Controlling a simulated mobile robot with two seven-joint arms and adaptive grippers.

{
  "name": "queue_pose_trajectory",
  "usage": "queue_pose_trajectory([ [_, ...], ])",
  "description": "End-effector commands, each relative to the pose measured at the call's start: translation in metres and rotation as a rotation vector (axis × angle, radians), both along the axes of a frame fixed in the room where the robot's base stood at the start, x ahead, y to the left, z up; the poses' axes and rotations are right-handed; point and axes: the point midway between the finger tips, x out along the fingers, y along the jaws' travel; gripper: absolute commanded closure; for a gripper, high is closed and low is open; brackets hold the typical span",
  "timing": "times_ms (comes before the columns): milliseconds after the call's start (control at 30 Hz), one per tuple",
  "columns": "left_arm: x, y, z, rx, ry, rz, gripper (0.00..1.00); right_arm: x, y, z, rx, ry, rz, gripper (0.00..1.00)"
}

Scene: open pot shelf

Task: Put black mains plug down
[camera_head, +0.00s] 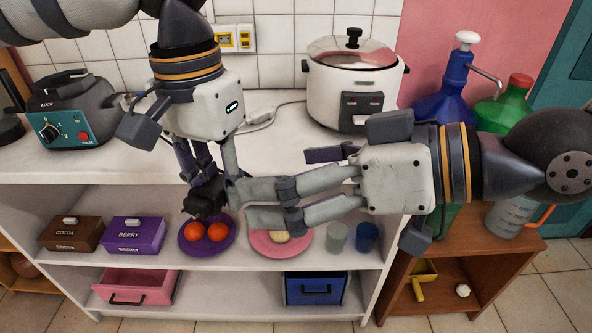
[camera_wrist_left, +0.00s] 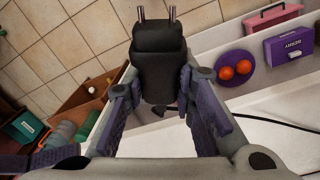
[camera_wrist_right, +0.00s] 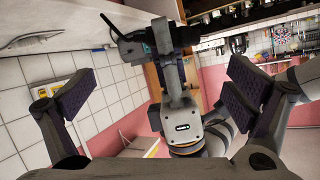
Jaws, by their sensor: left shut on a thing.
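My left gripper (camera_head: 207,182) reaches down in front of the white counter's front edge. It is shut on the black mains plug (camera_head: 204,200). In the left wrist view the plug (camera_wrist_left: 158,60) sits between the finger pads of my left gripper (camera_wrist_left: 158,92), with its two metal prongs pointing away from the gripper. In the head view the plug appears just above the purple plate, seemingly in the air; its prongs are hard to make out there. My right gripper (camera_wrist_right: 155,90) has its pads wide apart and empty. It extends in from the right, close to the left one.
The white counter (camera_head: 285,155) holds a teal-fronted appliance (camera_head: 75,110) and a rice cooker (camera_head: 352,85). A socket (camera_head: 234,39) is on the tiled wall. Below, the shelf holds a purple plate (camera_head: 185,249) with tomatoes, a pink plate (camera_head: 262,246), and brown and purple boxes (camera_head: 132,238).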

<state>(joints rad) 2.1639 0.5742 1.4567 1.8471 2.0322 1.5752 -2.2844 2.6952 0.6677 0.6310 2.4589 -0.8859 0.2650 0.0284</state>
Motion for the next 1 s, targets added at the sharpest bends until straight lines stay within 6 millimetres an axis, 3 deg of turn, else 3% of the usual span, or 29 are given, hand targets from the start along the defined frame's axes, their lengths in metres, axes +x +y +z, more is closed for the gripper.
queue_pose_trajectory([
  [233,0.007,-0.011,0.0,-0.001,-0.002,0.036,1.0,-0.005,-0.01,0.004,-0.002,0.0,0.003,0.03],
  [500,0.053,-0.075,0.0,-0.001,-0.003,0.296,1.0,-0.005,-0.01,0.004,-0.001,0.0,0.004,0.03],
  [600,0.064,-0.09,0.0,-0.001,-0.003,0.362,1.0,-0.005,-0.01,0.004,-0.001,0.0,0.004,0.03],
  [833,0.071,-0.099,0.0,-0.002,-0.003,0.404,1.0,-0.004,-0.011,0.002,-0.005,0.008,-0.002,0.04],
  [933,0.071,-0.099,0.0,-0.002,-0.003,0.403,1.0,0.01,-0.021,-0.017,-0.052,0.1,-0.071,0.04],
  [1000,0.071,-0.099,0.0,-0.002,-0.003,0.403,1.0,0.027,-0.04,-0.047,-0.121,0.25,-0.178,0.04],
])
